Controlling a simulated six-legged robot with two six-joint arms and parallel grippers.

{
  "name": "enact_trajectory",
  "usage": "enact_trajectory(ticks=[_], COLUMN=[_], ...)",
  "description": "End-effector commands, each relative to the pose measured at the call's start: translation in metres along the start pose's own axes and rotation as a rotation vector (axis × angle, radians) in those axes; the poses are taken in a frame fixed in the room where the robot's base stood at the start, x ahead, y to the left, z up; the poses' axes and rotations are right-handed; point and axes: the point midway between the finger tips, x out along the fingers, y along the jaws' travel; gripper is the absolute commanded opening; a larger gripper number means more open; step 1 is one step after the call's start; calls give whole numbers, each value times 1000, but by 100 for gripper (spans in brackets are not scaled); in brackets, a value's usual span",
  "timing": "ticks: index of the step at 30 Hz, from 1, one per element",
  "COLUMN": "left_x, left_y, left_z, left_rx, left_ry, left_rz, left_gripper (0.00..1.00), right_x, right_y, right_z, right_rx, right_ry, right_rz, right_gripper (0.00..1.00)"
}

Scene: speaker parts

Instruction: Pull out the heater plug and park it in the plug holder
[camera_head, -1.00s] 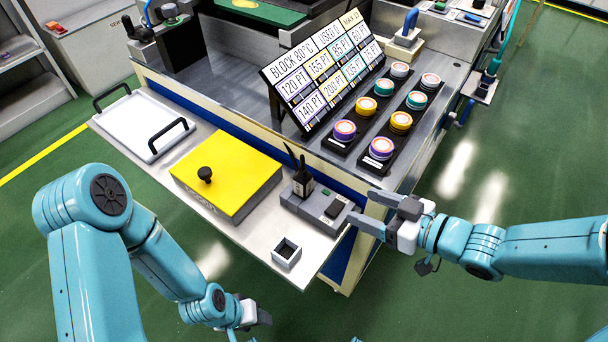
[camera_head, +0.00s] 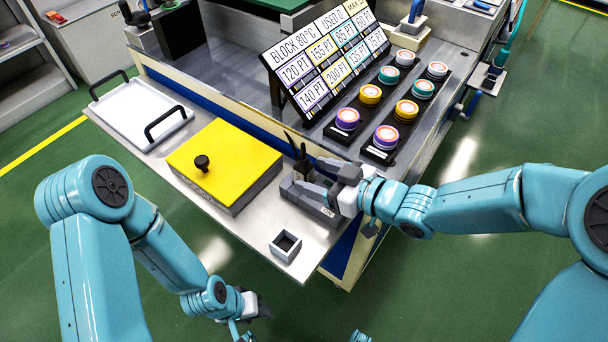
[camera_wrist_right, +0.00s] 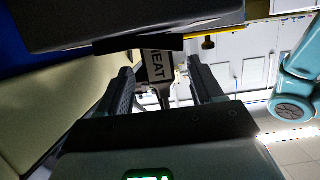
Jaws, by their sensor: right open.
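The black heater plug (camera_head: 302,165) stands upright on the grey socket block (camera_head: 326,211) at the shelf's right end. In the right wrist view its part marked "HEAT" (camera_wrist_right: 158,66) shows between the fingers. My right gripper (camera_head: 316,178) is open and reaches in from the right, its fingers partly hiding the plug and block. In the wrist view a finger of the right gripper (camera_wrist_right: 163,80) lies on each side of the plug. A small square cup with a dark opening, apparently the plug holder (camera_head: 285,253), sits at the shelf's front corner. My left gripper (camera_head: 262,306) is low, away from the shelf; its jaws are unclear.
A yellow block with a black knob (camera_head: 226,160) stands left of the socket block. A white tray with black handles (camera_head: 130,115) lies farther left. A label board (camera_head: 325,65) and several coloured jars (camera_head: 386,137) stand behind. Bare shelf lies around the cup.

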Motion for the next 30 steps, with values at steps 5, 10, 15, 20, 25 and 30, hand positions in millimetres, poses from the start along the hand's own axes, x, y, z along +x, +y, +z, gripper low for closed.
enact_trajectory(ticks=[5,10,15,20,25,30], left_x=[5,5,5,5,5,4], left_y=[-2,-2,-2,-2,-2,-1], left_z=[0,0,0,0,0,0], left_rx=[0,0,0,0,0,0], left_ry=[0,0,0,0,0,0], left_rz=[0,0,0,0,0,0], left_gripper=[53,53,53,53,53,53], right_x=[30,39,39,38,38,37], right_y=[0,0,1,1,1,1], right_z=[1,0,0,0,-1,-4], right_rx=[0,0,0,0,0,-1], right_ry=[0,-1,0,0,0,1], right_rz=[-3,-2,-1,-1,-1,-1], right_gripper=[66,66,63,11,9,9])
